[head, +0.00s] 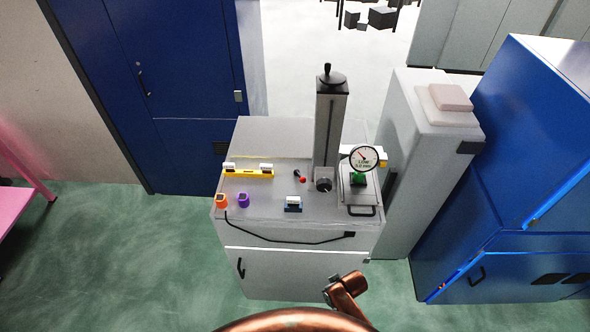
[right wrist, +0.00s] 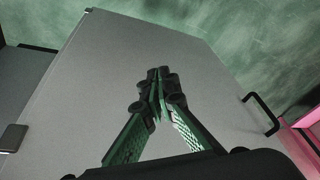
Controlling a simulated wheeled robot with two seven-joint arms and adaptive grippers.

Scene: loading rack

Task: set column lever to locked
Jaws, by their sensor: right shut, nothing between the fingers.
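A grey upright column (head: 328,130) stands on top of the grey cabinet, with a black crank knob on its top. At its foot is a dark round fitting (head: 323,184). Just left of the foot is a short black lever with a red tip (head: 302,180); I cannot tell from its tilt which setting it is in. My right gripper (right wrist: 160,92) is shut and empty in the right wrist view, in front of a plain grey panel and apart from the lever. In the head view my copper arm shows low, below the cabinet top. My left gripper is out of view.
A black cable or rail (head: 290,238) runs along the front. Blue cabinets stand either side.

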